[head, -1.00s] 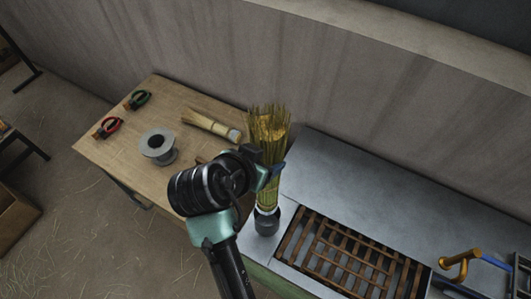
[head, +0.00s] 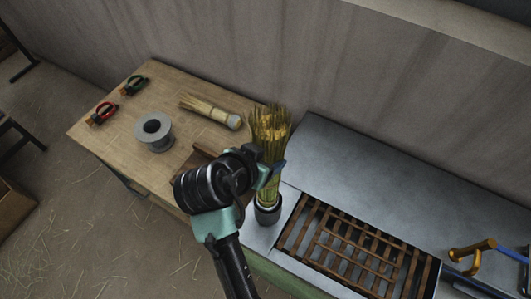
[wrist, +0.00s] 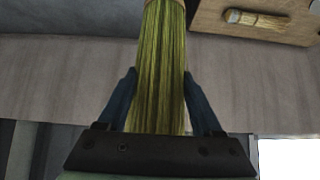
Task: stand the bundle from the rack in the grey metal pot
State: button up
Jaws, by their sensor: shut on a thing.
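The bundle (head: 270,128) of yellow-green straw stands close to upright in the head view, its bushy end up. My gripper (head: 272,172) is shut on it around the middle; in the wrist view the two blue fingers (wrist: 160,85) press on either side of the straw. The dark grey metal pot (head: 267,215) stands on the grey worktop's left end, directly below the bundle. The bundle's lower end appears to be within the pot's mouth, but its depth and contact with the bottom are hidden.
A brown wooden piece, perhaps the rack (head: 201,158), is partly hidden behind my arm. A second bound bundle (head: 208,110), a wire spool (head: 154,133) and red (head: 103,113) and green pliers (head: 134,85) lie on the wooden table. A slatted grate (head: 350,248) lies right of the pot.

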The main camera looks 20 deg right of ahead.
jog(key=shift+f+b, duration=1.55)
jog(key=shift+f, duration=0.85)
jog(key=o, duration=1.5)
jog(key=shift+c, duration=0.2)
jog(key=shift+r, duration=0.1)
jog(key=b+v, duration=0.2)
jog(key=v, duration=1.1)
jog(key=shift+b, duration=0.3)
